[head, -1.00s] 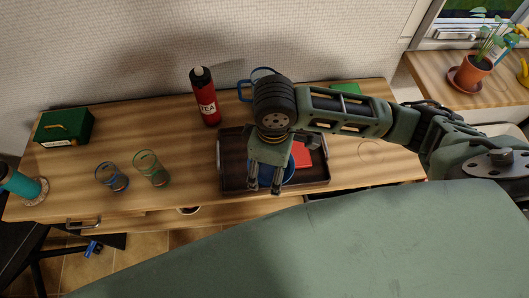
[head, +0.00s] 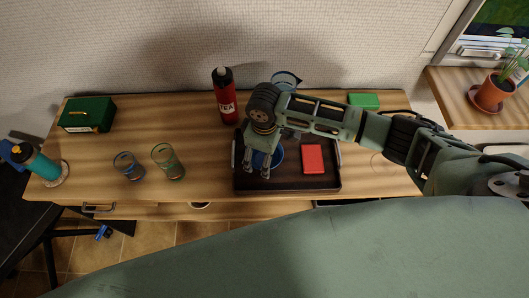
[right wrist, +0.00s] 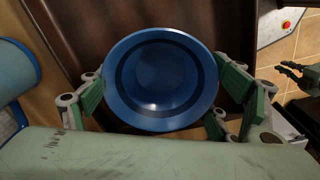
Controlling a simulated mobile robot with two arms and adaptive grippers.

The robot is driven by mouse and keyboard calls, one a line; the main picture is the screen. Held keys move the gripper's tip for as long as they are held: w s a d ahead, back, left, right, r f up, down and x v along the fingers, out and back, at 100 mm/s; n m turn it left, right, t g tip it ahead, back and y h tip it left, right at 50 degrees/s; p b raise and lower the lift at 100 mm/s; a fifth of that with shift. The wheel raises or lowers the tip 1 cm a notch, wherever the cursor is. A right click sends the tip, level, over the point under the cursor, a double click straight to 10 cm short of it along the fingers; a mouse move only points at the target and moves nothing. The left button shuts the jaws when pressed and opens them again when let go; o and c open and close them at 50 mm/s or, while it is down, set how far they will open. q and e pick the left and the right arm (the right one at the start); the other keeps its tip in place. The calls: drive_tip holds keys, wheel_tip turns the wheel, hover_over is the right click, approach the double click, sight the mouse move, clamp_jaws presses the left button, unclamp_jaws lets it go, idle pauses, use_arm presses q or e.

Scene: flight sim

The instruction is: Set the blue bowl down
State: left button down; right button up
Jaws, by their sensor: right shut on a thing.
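The blue bowl (head: 278,156) is over the left part of the dark tray (head: 318,184) on the wooden table. My right gripper (head: 257,169) points down at it and partly hides it in the head view. In the right wrist view, the bowl (right wrist: 160,78) is seen from above, empty, with the fingers of the right gripper (right wrist: 160,98) shut on its opposite sides. Whether the bowl's base touches the tray is hidden. A dark claw-like shape at the right edge of the wrist view may be my left gripper (right wrist: 300,76); its state is unclear.
A red box (head: 313,158) lies in the tray right of the bowl. A red tea bottle (head: 225,98) and a blue-rimmed jug (head: 286,80) stand behind. Two glasses (head: 167,162) stand left of the tray. A green box (head: 364,101) lies at back right.

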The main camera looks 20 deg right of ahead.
drive_tip(key=shift+f, duration=0.25)
drive_tip(key=shift+f, duration=0.15)
drive_tip(key=o, duration=1.2)
wheel_tip(320, 180, up, 12)
drive_tip(key=shift+r+b, duration=0.2)
drive_tip(key=shift+b, duration=0.35)
drive_tip(key=shift+s+f, duration=0.1)
